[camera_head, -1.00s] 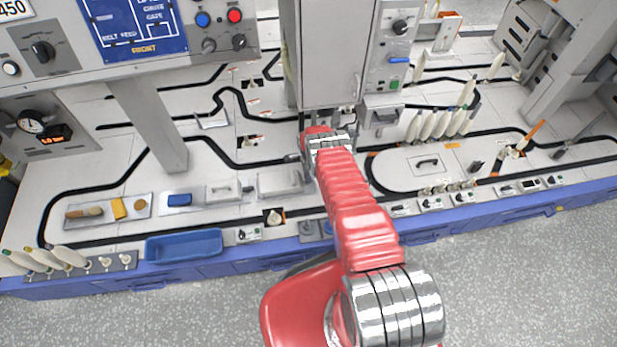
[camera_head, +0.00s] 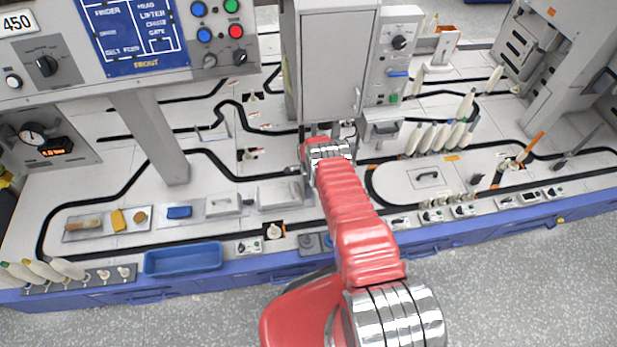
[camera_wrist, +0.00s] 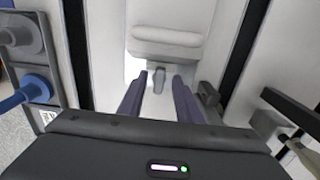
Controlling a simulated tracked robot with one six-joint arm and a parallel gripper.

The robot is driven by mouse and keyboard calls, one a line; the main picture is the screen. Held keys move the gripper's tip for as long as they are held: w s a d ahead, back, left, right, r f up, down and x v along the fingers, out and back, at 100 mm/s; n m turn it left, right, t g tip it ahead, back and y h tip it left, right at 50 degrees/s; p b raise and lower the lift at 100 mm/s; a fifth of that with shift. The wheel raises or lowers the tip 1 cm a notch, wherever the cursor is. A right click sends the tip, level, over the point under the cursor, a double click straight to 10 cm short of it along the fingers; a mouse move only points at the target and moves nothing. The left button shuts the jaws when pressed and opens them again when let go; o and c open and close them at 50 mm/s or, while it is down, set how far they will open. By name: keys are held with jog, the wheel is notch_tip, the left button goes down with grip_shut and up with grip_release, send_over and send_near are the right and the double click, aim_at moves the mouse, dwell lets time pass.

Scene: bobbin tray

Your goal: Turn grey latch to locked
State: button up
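In the wrist view, a small grey latch (camera_wrist: 159,80) stands upright at the lower edge of a pale housing (camera_wrist: 165,45). My gripper (camera_wrist: 159,78) is open, with one dark finger on each side of the latch. A gap shows between the latch and each finger, and I cannot see any contact. In the head view, my gripper (camera_head: 334,131) is at the foot of the grey cabinet (camera_head: 330,60). My red arm and wrist hide most of that spot, and I cannot make out the latch there.
A control panel (camera_head: 396,52) with a blue lever (camera_head: 398,74) is right of the cabinet. Several white bobbins (camera_head: 438,138) stand right of my arm. A blue tray (camera_head: 183,258) lies front left. A dark block (camera_wrist: 208,95) sits close beside the right finger.

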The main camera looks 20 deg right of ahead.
notch_tip(320, 180, up, 13)
dwell(0.9)
dwell(0.6)
jog(key=s+a+r+n+g, duration=0.1)
jog(key=s+a+n+g, duration=0.1)
jog(key=s+n, duration=0.5)
jog(key=s+a+r+n, duration=0.2)
jog(key=s+r+n, duration=0.1)
jog(key=r, duration=0.8)
jog(key=s+a+r+n, duration=0.1)
jog(key=s+r+n, duration=0.25)
jog(key=r, duration=0.75)
jog(key=s+a+r+n, duration=0.2)
jog(key=s+r+n, duration=0.15)
jog(key=r, duration=0.75)
jog(key=s+a+r+n+t, duration=0.1)
jog(key=s+a+r+t, duration=0.1)
jog(key=s+r, duration=0.8)
jog(key=s+a+r+n+t, duration=0.2)
jog(key=s+r+t, duration=0.3)
jog(key=s+r, duration=0.4)
jog(key=shift+s+a+r+t, duration=0.35)
jog(key=shift+a+r, duration=0.4)
jog(key=shift+r, duration=2.75)
